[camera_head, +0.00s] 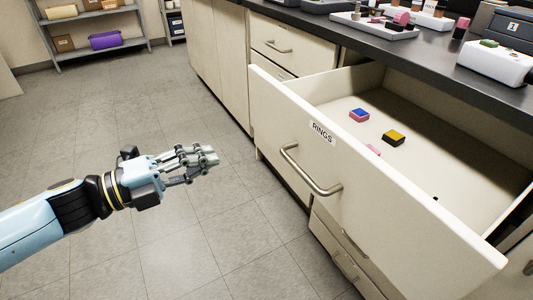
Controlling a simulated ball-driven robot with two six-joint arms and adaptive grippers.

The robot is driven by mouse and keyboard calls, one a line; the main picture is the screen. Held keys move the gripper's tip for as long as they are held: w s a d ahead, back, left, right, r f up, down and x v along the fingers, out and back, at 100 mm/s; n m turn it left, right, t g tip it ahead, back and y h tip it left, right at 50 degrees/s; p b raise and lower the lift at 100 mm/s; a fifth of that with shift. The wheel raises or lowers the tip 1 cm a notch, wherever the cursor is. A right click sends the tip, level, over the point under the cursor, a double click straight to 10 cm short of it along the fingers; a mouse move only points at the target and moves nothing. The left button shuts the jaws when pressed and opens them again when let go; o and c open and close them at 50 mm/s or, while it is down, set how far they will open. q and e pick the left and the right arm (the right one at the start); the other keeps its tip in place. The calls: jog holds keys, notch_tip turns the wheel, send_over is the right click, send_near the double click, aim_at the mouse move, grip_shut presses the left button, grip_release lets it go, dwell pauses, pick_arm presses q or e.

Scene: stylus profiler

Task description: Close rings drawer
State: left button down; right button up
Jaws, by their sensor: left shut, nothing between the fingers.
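The rings drawer (375,190) is pulled well out of the bench on the right. Its cream front carries a "RINGS" label (322,133) and a curved metal handle (312,176). Inside lie a pink and blue small box (359,115), a black and yellow small box (393,138) and a pink item (373,150) partly hidden by the drawer front. My left gripper (213,155) is shut and empty, in the air left of the drawer front and apart from the handle. My right gripper is not in view.
A dark worktop (435,68) above the drawer holds a white tray (374,25) and a white device (495,62). Closed drawers and cabinets (218,60) continue along the bench. A grey shelf (96,47) stands far left. The tiled floor (110,250) is open.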

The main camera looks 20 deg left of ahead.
aim_at(284, 132)
pick_arm(q)
jog(key=x, duration=1.3)
jog(key=shift+w+d+r, duration=0.1)
jog(key=shift+w+d, duration=0.15)
jog(key=shift+w, duration=0.05)
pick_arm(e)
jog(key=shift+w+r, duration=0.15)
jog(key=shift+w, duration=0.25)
